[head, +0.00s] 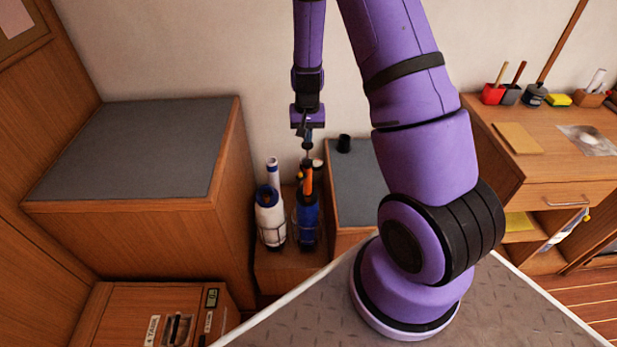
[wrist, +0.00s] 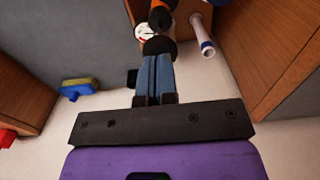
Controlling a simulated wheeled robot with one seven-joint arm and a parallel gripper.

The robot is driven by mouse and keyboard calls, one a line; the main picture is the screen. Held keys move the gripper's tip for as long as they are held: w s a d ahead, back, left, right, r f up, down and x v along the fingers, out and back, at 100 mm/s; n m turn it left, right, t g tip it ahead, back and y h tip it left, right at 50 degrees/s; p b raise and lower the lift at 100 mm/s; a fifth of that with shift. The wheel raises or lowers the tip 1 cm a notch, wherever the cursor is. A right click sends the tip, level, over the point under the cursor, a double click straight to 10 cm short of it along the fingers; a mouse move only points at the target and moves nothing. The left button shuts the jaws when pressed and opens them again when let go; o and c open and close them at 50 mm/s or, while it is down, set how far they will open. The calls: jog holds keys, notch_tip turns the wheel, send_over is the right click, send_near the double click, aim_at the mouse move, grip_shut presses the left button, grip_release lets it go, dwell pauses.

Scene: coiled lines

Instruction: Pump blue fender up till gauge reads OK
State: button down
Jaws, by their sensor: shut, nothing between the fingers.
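The blue fender (head: 308,228) stands upright in a wire holder on a low wooden surface between two cabinets. An orange tube (head: 308,180), apparently part of the pump, rises above it. A round white gauge (wrist: 145,33) with a red mark and a dark needle shows in the wrist view; its reading is too small to tell. My gripper (head: 307,149) points down above the orange tube. In the wrist view its fingers (wrist: 158,58) are shut together, with a round black part (wrist: 160,45) at their tips. I cannot tell whether they touch it.
A white fender (head: 270,220) stands close on the left, with a white tube (head: 273,172) behind it. A grey-topped cabinet (head: 140,150) is at left.

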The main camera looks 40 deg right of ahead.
jog(key=shift+f, duration=2.85)
jog(key=shift+r, duration=3.65)
jog(key=shift+r, duration=2.5)
notch_tip(320, 180, up, 11)
jog(key=n+t, duration=0.1)
send_over(308, 150)
jog(key=a, duration=0.3)
jog(key=s+a+r+n+t, duration=0.2)
jog(key=s+a+r, duration=0.2)
jog(key=s+r, duration=0.3)
jog(key=s+a+r+n+t, duration=0.1)
jog(key=s+a+r+n, duration=0.1)
jog(key=s+r, duration=0.4)
jog(key=s+a+r+n+t, duration=0.1)
jog(key=s+a+r, duration=0.2)
jog(key=s, duration=0.9)
notch_tip(308, 150, up, 3)
jog(key=shift+r+n, duration=0.15)
jog(key=shift+n, duration=0.25)
